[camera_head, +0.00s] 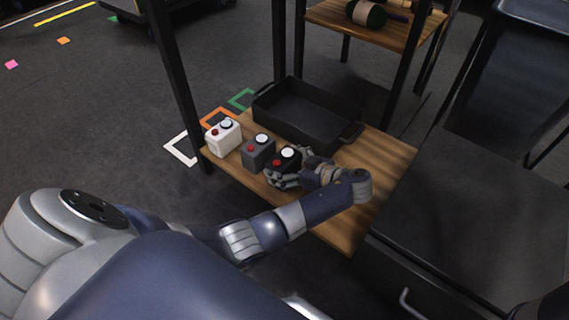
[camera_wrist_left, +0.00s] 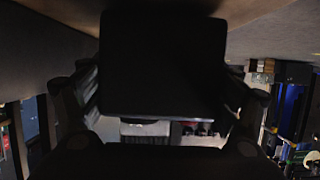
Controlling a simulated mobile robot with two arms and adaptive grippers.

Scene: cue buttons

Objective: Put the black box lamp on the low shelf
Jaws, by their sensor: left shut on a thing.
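The black box lamp (camera_head: 287,157), with a white dome and a red button on its top, is at the low wooden shelf (camera_head: 385,180), near its front edge. My left gripper (camera_head: 284,179) is shut on it from the front right. In the left wrist view the black box lamp (camera_wrist_left: 163,60) fills the middle between the fingers. I cannot tell whether its base touches the shelf. My right gripper is not in view.
A grey box lamp (camera_head: 258,151) and a white box lamp (camera_head: 223,138) stand in a row to the left. A black tray (camera_head: 300,115) lies behind them. Dark shelf posts (camera_head: 178,80) rise at the corners. A dark cabinet (camera_head: 480,220) stands at right.

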